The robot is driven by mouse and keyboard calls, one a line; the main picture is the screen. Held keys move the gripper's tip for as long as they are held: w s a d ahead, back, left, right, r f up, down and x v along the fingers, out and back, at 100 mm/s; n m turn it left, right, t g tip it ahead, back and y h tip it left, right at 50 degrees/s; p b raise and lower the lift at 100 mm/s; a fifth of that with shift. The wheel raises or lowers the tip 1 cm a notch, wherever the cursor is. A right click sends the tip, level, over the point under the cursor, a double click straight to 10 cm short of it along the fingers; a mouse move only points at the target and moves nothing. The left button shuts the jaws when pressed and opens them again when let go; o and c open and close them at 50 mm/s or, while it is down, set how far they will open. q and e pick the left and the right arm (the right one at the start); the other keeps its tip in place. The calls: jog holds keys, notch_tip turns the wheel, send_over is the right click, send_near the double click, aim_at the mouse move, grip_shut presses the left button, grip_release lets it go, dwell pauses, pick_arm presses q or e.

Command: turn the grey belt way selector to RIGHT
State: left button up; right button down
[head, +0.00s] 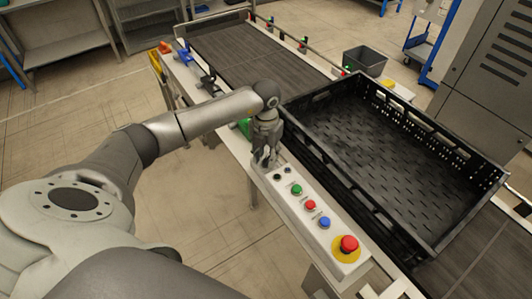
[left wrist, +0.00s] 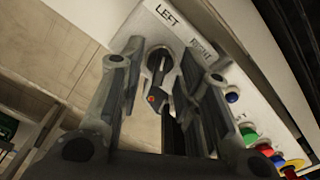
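The selector (left wrist: 159,68) is a dark round knob with a raised bar handle, at the top of the left wrist view. A thin light mark on the bar's far end is toward the LEFT label (left wrist: 167,14); the RIGHT label (left wrist: 201,49) is beside it. A red dot shows at the bar's near end. My left gripper (left wrist: 161,76) is open, its fingers on either side of the knob; contact cannot be told. In the head view my left gripper (head: 264,158) points down at the far end of the white control panel (head: 326,237) and hides the selector. My right gripper is not in view.
Green (head: 296,189), red (head: 310,204) and blue (head: 324,222) buttons and a red emergency stop (head: 348,244) line the panel. A large black crate (head: 350,208) stands on the belt (head: 240,50) right of the panel. A grey bin (head: 364,60) is behind.

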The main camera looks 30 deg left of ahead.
pick_arm(q)
jog(key=shift+f, duration=0.2)
jog(key=shift+c, duration=0.3)
grip_shut()
